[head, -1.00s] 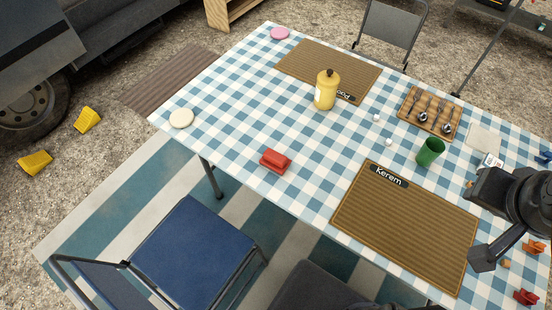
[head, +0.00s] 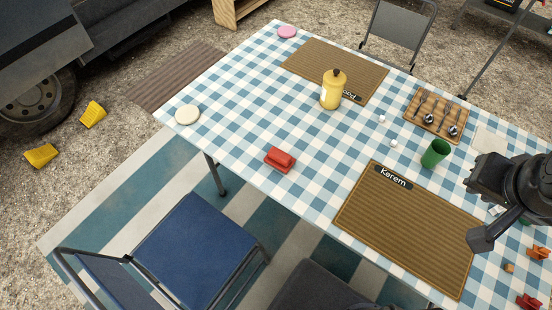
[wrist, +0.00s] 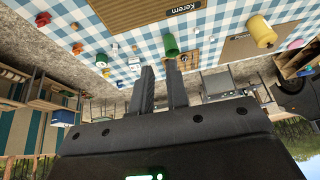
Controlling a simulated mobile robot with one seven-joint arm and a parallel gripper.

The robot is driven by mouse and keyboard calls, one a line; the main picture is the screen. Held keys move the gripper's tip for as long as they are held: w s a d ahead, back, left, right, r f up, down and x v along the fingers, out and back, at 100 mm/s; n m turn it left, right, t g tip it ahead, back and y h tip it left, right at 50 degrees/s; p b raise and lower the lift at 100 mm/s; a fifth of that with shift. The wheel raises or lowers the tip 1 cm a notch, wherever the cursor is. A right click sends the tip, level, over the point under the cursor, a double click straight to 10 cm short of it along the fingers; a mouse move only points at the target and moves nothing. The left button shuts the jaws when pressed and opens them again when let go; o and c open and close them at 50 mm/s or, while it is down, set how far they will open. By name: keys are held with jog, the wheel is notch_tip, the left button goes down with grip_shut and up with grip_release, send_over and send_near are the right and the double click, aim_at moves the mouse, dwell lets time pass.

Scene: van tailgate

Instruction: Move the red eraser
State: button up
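A red block-shaped thing (head: 280,159), which looks like the red eraser, lies on the checked cloth near the table's front edge, left of the Kerem mat. In the head view, part of my dark arm (head: 520,190) is over the table's right side, well to the right of the red block. In the wrist view, the two fingers of my gripper (wrist: 160,67) are apart with nothing between them. I cannot make out the red block for sure in the wrist view.
A yellow bottle (head: 332,90) stands behind the red block. A green cup (head: 435,154) and the brown Kerem mat (head: 410,229) lie between it and my arm. A wooden tray (head: 436,113) is at the back. The cloth around the red block is clear. A blue chair (head: 198,247) stands in front.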

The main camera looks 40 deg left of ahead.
jog(key=shift+g+y, duration=0.4)
jog(key=shift+g, duration=0.5)
jog(key=w+a+f, duration=0.1)
jog(key=w+a, duration=0.1)
jog(key=a, duration=0.1)
jog(key=w+a+f, duration=0.1)
jog(key=w+a, duration=0.1)
jog(key=a, duration=0.2)
jog(key=w+a+f, duration=0.1)
jog(key=w+a, duration=0.1)
jog(key=a, duration=0.1)
jog(key=shift+w+a, duration=0.1)
jog(key=shift+a, duration=0.15)
grip_shut()
jog(key=g+h, duration=0.1)
jog(key=g, duration=0.2)
send_over(274, 165)
jog(key=s, duration=0.5)
notch_tip(274, 165, down, 22)
jog(key=f, duration=0.9)
jog(key=shift+w+f, duration=0.3)
jog(key=shift+f, duration=0.1)
jog(key=w, duration=0.3)
jog(key=shift+w+r, duration=0.15)
jog(key=shift+w, duration=0.35)
jog(key=shift+w, duration=0.1)
